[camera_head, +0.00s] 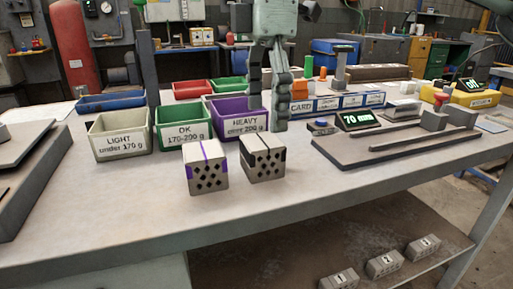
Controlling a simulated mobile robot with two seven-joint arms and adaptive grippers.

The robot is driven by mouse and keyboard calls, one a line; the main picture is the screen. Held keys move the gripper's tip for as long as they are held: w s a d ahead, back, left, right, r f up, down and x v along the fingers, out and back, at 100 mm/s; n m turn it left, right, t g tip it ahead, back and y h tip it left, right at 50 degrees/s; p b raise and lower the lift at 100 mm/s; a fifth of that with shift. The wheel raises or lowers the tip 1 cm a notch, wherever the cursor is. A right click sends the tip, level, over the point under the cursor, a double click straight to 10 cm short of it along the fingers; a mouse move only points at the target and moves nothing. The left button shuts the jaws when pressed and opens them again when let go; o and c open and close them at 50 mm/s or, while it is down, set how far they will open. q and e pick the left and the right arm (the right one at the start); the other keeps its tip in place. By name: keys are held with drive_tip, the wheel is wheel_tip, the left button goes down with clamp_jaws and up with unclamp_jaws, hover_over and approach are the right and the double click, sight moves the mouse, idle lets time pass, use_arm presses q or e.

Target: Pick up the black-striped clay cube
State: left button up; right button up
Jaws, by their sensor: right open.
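The black-striped clay cube (264,169) stands on the table in front of the purple bin, its holed face toward me. A purple-striped clay cube (208,178) stands just to its left, with a small gap between them. My right gripper (268,114) hangs with its fingers pointing down, above and behind the black-striped cube. It is open, with nothing seen between its fingers, and appears apart from the cube. My left gripper is not in view.
Behind the cubes stand a beige LIGHT bin (121,141), a green OK bin (185,132) and a purple HEAVY bin (235,123). A scale display (359,120) is at the right. The tabletop (135,213) in front of the cubes is clear. Numbered blocks (385,264) lie on a lower shelf.

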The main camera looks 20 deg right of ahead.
sight(262, 140)
drive_tip(key=f, duration=0.6)
drive_tip(key=shift+s+a+f, duration=0.2)
drive_tip(key=shift+a+f, duration=0.05)
drive_tip(key=shift+a, duration=0.05)
drive_tip(key=c, duration=1.4)
drive_tip(key=shift+r, duration=0.1)
